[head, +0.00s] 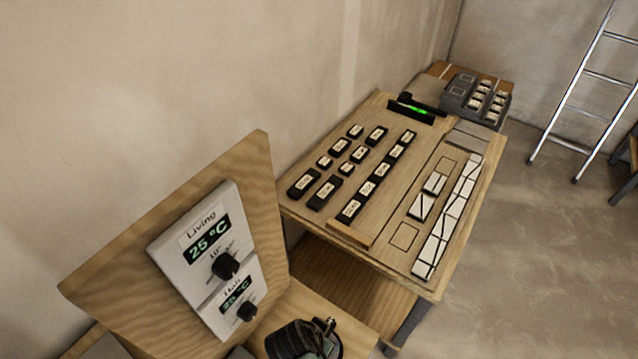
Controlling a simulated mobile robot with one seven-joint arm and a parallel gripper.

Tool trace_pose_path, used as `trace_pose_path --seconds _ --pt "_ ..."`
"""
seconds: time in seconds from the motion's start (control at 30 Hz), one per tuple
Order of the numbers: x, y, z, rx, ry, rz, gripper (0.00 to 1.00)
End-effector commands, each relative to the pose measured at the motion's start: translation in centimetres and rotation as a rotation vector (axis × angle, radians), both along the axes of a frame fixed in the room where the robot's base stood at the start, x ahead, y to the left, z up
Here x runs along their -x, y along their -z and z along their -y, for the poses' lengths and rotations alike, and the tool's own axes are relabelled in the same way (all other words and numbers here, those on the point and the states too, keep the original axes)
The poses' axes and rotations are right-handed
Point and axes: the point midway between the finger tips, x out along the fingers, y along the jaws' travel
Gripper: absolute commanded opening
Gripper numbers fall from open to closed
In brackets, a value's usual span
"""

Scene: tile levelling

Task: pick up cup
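I see no thing that I can clearly make out as a cup. A dark, ribbed, rounded object (290,340) with a grey-green part beside it sits at the bottom edge, on or above a wooden surface. It is partly cut off, and I cannot tell what it is. I cannot make out my gripper in this view.
A grey tray (476,98) stands behind. A thermostat panel (212,258) leans at left.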

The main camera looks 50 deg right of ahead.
Motion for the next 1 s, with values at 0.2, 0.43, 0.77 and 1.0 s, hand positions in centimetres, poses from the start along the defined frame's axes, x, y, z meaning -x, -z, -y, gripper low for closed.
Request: trace_pose_path --seconds 0.2,0.43,0.77,1.0 --pt "-0.02 0.05 0.03 0.000 0.000 0.001 0.62" --pt "-0.02 0.04 0.01 0.000 0.000 0.000 0.23" --pt "-0.09 -0.08 0.07 0.002 0.000 0.002 0.00" --pt "-0.11 -0.20 0.08 0.002 0.000 0.002 0.00"
